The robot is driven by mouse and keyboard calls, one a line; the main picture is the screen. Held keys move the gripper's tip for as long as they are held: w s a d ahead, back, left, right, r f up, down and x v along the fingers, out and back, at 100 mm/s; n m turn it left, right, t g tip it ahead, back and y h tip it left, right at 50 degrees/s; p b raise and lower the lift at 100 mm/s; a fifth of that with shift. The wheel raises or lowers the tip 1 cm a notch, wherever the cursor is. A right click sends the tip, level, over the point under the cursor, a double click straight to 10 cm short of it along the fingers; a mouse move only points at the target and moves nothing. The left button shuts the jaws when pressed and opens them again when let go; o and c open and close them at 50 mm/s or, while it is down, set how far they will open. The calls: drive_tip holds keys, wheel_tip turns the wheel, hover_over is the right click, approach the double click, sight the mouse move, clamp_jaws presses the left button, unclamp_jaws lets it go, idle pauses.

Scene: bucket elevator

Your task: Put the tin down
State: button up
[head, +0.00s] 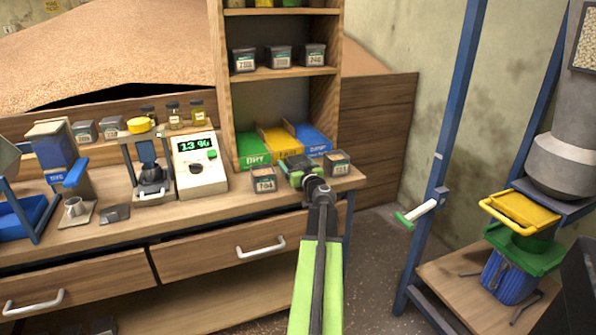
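My arm reaches up from the bottom of the head view to my gripper (300,170), which is at the right part of the wooden bench top. A dark-lidded tin (297,161) shows at the green fingers, mostly hidden by the gripper. Whether the fingers press on it, and whether it touches the bench, I cannot tell. A similar labelled tin (264,181) stands on the bench just left of the gripper. Another tin (338,164) stands just right of it.
Green, yellow and blue bins (278,142) stand behind the gripper, under a shelf with several tins (280,57). A meter (200,165) reading 13 % is to the left. A blue-framed machine (520,210) stands to the right, across a floor gap.

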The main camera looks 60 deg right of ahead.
drive_tip(key=shift+s+d, duration=0.1)
drive_tip(key=c, duration=1.4)
drive_tip(key=r+p, duration=0.5)
drive_tip(key=shift+s+r, duration=0.15)
drive_tip(key=shift+s, duration=0.2)
drive_tip(key=s+a+r+p, duration=0.2)
drive_tip(key=s+r+p, duration=0.3)
drive_tip(key=s, duration=0.5)
drive_tip(key=shift+s+a+r+p, duration=0.25)
drive_tip(key=shift+s+r+p, duration=0.15)
drive_tip(key=shift+p, duration=0.1)
